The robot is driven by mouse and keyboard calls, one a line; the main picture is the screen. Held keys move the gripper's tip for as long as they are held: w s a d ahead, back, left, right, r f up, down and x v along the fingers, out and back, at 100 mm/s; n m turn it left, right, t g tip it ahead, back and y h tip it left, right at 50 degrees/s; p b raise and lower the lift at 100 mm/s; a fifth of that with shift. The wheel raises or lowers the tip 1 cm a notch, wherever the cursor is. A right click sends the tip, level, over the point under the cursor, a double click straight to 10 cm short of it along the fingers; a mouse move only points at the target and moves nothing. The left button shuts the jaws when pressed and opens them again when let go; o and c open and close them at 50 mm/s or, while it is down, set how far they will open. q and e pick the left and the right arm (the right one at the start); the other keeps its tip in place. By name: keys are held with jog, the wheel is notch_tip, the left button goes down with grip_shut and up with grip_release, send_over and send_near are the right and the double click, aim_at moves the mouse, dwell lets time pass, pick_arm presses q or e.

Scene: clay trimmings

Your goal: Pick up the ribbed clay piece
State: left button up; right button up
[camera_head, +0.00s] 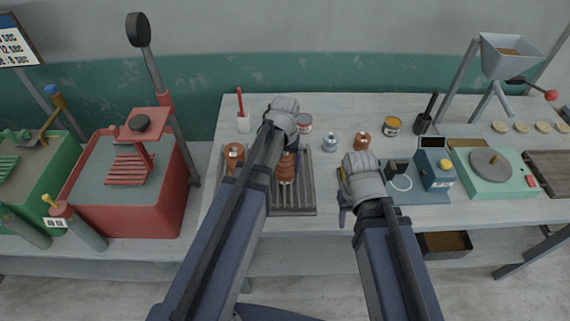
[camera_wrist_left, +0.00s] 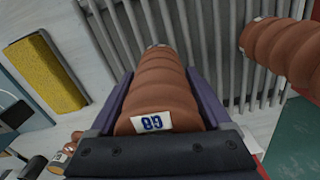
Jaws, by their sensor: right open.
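The ribbed clay piece (camera_head: 287,168) is reddish brown and lies below my left gripper (camera_head: 284,133) over the ribbed grey tray (camera_head: 297,210). In the left wrist view the ribbed clay piece (camera_wrist_left: 160,85) has a white label with blue characters. The purple fingers of my left gripper (camera_wrist_left: 157,95) flank it closely on both sides and look shut on it. I cannot tell whether its far end touches the tray.
Tins (camera_head: 304,123), a silver weight (camera_head: 330,142) and a copper-coloured one (camera_head: 362,140) stand behind. A blue device (camera_head: 436,167) and a green turntable unit (camera_head: 490,170) stand right. A yellow block (camera_wrist_left: 45,72) shows in the wrist view.

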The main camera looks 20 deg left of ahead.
pick_arm(q)
grip_shut()
dwell(0.4)
